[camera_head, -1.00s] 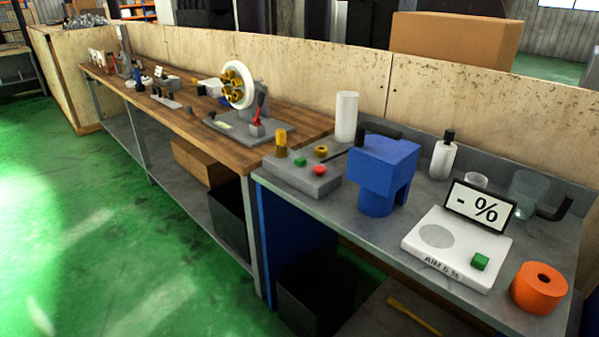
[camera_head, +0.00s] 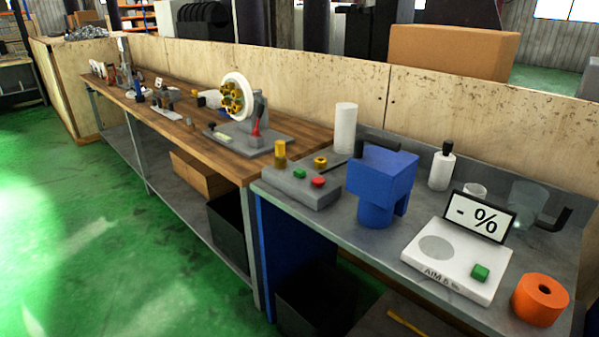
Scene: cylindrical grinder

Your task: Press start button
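A grey control box (camera_head: 302,196) on the grey metal bench carries a green button (camera_head: 299,174) and a red button (camera_head: 318,181). A yellow cylinder (camera_head: 280,153) and a brass-coloured ring (camera_head: 320,162) are on or just behind it. The frames do not show which green button is the start button. Neither of my grippers is in view.
A blue machine-like block (camera_head: 383,183) stands between box and white device. An orange cylinder (camera_head: 540,299) sits at the bench's right end. A wooden bench (camera_head: 221,162) with a white disc fixture (camera_head: 237,97) extends left. Green floor (camera_head: 90,230) is open in front.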

